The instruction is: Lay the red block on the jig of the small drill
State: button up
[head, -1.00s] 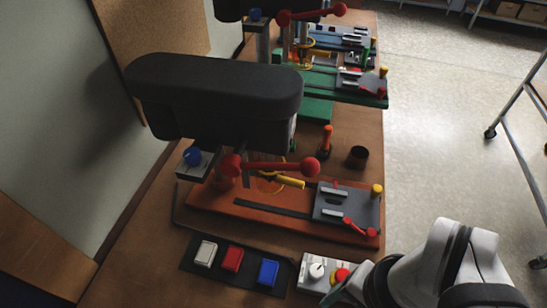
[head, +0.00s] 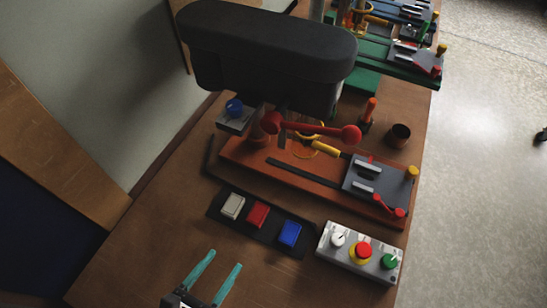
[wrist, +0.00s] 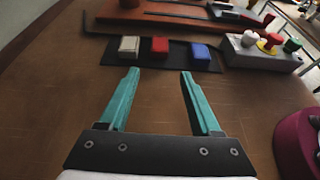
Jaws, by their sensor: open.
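The red block (head: 257,214) lies between a white block (head: 233,206) and a blue block (head: 290,233) on a black tray (head: 268,236). It also shows in the wrist view (wrist: 160,45). My gripper (head: 225,260) is open and empty, on the near side of the tray; in the wrist view (wrist: 159,72) the red block is ahead, between the teal fingers' lines. The nearest drill has an orange base (head: 240,158) and a grey jig (head: 360,192) with a red clamp lever. A green-based drill (head: 368,54) with its own jig (head: 412,58) stands behind. I cannot tell which is small.
A control box (head: 341,258) with white, red and green knobs stands right of the tray. A black drill head (head: 265,60) and red handle (head: 315,131) overhang the orange base. A dark cup (head: 399,136) stands behind the jig. A magenta rounded thing (wrist: 298,145) is at the wrist view's right.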

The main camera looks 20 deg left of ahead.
aim_at(255, 218)
jog(key=x, duration=1.5)
jog(key=shift+w, duration=0.15)
grip_shut()
